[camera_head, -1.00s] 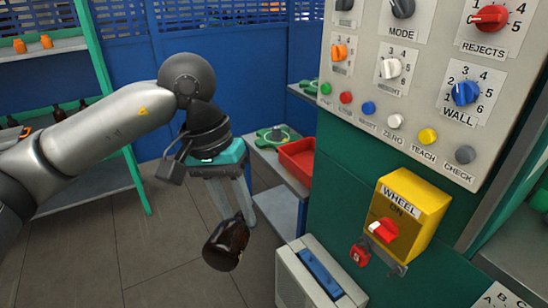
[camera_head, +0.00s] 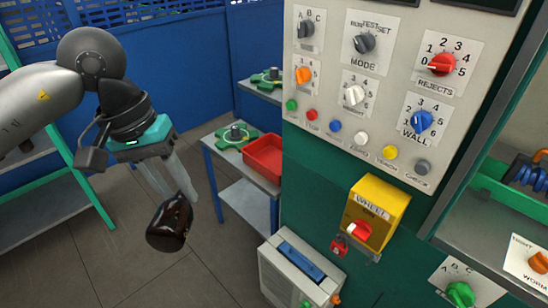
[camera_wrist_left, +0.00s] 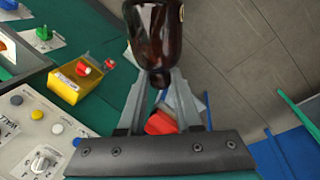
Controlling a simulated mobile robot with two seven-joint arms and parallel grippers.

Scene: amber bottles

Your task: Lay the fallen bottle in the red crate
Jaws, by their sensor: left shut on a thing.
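The amber bottle (camera_head: 170,222) hangs tilted in my left gripper (camera_head: 188,196), above the grey floor. In the left wrist view the dark brown bottle (camera_wrist_left: 157,35) has its narrow end between the fingertips of the left gripper (camera_wrist_left: 157,84), which is shut on it. The red crate (camera_head: 265,158) sits on a small side table, to the right of the gripper and bottle and apart from them. It looks empty, though its inside is only partly seen. A red shape also shows between the fingers in the left wrist view. My right gripper is not in view.
The crate's side table (camera_head: 237,172) also bears a green part with a grey knob (camera_head: 236,134). A control panel (camera_head: 350,130) with a yellow switch box (camera_head: 376,212) stands close on the right. A pale case (camera_head: 300,272) is on the floor below. A green shelf frame (camera_head: 80,180) stands left.

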